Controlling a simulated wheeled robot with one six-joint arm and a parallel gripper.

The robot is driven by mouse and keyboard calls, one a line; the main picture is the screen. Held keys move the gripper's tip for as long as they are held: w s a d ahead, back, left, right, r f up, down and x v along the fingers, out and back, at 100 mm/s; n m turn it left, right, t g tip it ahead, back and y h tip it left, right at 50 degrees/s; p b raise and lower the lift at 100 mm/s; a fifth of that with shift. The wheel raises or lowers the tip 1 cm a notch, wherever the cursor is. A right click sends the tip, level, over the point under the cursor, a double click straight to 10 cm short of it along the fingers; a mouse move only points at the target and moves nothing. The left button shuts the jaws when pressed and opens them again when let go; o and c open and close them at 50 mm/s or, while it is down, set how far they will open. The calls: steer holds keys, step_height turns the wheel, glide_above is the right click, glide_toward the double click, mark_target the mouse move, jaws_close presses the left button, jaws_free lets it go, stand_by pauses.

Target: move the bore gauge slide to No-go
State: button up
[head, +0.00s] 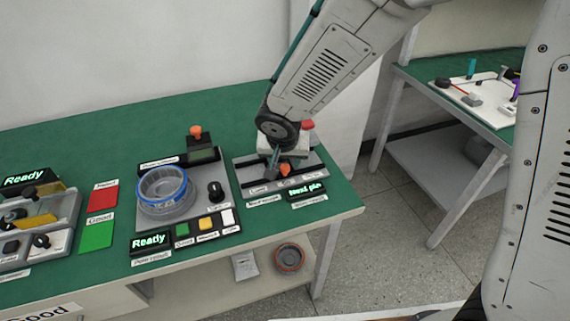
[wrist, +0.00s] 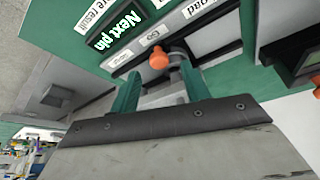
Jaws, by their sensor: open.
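The bore gauge (head: 315,172) is a dark grey panel at the right end of the green bench in the head view. Its slide has an orange knob (head: 285,170), which also shows in the wrist view (wrist: 159,59) beside a dark slot and a row of small white labels.
A lit green display (head: 305,189) sits at the gauge's front edge. Left of it stands a station with a blue-rimmed clear bowl (head: 162,188) and buttons. Red (head: 103,195) and green (head: 97,236) mats lie further left. The bench's right edge is close to the gauge.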

mark_target(285, 167)
steer(key=shift+x, duration=1.65)
jaws_close()
steer(key=shift+d, duration=0.1)
